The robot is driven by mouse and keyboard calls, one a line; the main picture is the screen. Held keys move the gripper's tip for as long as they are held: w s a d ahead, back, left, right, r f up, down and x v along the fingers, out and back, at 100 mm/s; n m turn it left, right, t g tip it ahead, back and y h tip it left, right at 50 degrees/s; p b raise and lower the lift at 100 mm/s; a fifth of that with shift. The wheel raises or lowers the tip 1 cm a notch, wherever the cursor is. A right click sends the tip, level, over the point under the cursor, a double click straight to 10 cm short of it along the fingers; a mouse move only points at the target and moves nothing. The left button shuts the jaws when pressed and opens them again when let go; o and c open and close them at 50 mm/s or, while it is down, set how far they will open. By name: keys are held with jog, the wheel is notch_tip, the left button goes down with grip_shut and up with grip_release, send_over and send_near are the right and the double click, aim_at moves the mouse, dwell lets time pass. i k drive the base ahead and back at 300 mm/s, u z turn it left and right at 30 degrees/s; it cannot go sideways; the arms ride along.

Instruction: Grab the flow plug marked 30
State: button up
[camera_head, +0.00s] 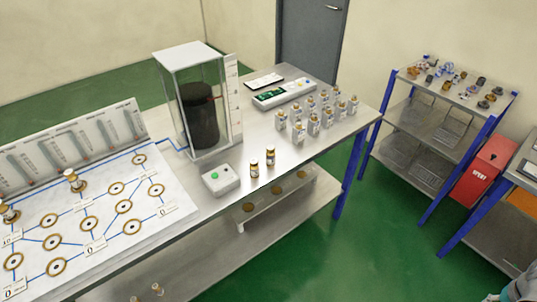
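A group of several small plugs with brass-coloured tops and pale labelled bodies (313,122) stands upright on the right part of the metal table (215,216). Two more plugs, darker amber with pale bands, stand apart in front of them: one plug (270,156) and another plug (254,169) to its left. The marks on all of these are too small to read, so I cannot tell which is marked 30. My gripper is not in view; only a small grey and teal piece, probably of my arm, shows at the bottom right corner.
A clear tank with a dark cylinder (200,115) stands mid-table, with a white button box (220,180) in front. A flow board (105,245) with ring sockets lies left. A blue-posted shelf (440,125) and red bin (484,172) stand right, across open green floor.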

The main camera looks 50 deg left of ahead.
aim_at(270, 153)
jog(key=z, duration=0.1)
jog(key=i, duration=2.35)
jog(key=u, duration=2.35)
